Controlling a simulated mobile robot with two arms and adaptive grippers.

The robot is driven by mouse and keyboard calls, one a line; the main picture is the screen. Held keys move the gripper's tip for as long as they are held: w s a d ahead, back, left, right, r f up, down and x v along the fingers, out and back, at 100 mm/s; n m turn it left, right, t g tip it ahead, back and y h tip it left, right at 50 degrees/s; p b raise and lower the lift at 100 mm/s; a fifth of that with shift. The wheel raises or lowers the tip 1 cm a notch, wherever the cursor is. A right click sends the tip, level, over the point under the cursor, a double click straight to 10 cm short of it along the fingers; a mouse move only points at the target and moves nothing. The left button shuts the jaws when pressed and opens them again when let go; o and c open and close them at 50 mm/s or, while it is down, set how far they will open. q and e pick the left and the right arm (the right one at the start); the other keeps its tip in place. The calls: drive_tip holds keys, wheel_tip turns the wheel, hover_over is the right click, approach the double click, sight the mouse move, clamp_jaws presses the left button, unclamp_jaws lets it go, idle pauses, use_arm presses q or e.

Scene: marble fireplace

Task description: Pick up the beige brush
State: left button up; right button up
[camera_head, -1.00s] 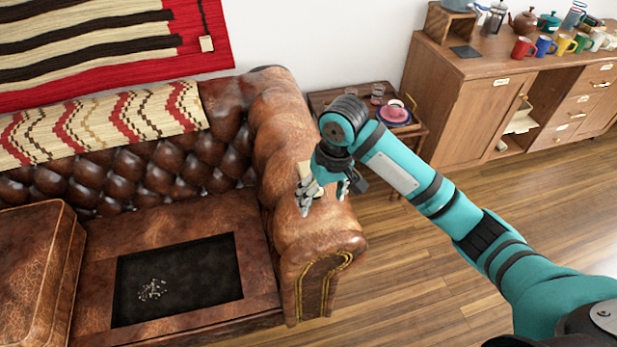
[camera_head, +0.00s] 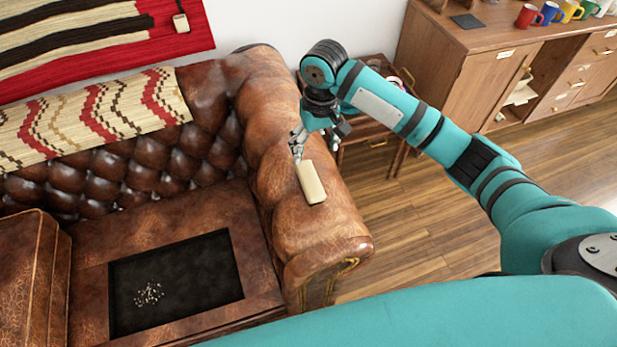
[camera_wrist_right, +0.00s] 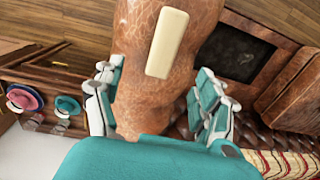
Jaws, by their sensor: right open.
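The beige brush (camera_head: 311,182) lies on the brown leather sofa's right armrest (camera_head: 330,222). It shows as a plain cream block in the right wrist view (camera_wrist_right: 167,43), lying on the armrest beyond the fingers. My right gripper (camera_head: 317,149) is open and empty over the armrest, just behind the brush in the head view. In the right wrist view its two fingers (camera_wrist_right: 155,105) are spread wide either side of the armrest, and the brush is ahead of them. A teal arm link of mine crosses the bottom of the head view; my left gripper is out of view.
A black tray (camera_head: 230,290) with small pale crumbs lies on the sofa seat. A small side table (camera_head: 372,138) stands behind my right arm. A wooden cabinet (camera_head: 480,75) with several mugs is at the upper right. The wooden floor (camera_head: 400,250) right of the sofa is clear.

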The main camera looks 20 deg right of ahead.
sight(310, 178)
drive_tip(key=f, duration=0.7)
drive_tip(key=shift+w+a+p, duration=0.1)
drive_tip(key=shift+a+p, duration=0.15)
drive_tip(key=shift+p, duration=0.1)
drive_tip(key=shift+s+a+f, duration=0.15)
drive_tip(key=shift+s+f, duration=0.05)
drive_tip(key=shift+f, duration=0.4)
drive_tip(key=f, duration=0.3)
drive_tip(key=f+p, duration=0.1)
drive_tip(key=shift+s+a+f, duration=0.15)
drive_tip(key=shift+s+a, duration=0.05)
drive_tip(key=shift+a, duration=0.15)
drive_tip(key=c, duration=1.3)
drive_tip(key=shift+c, duration=0.2)
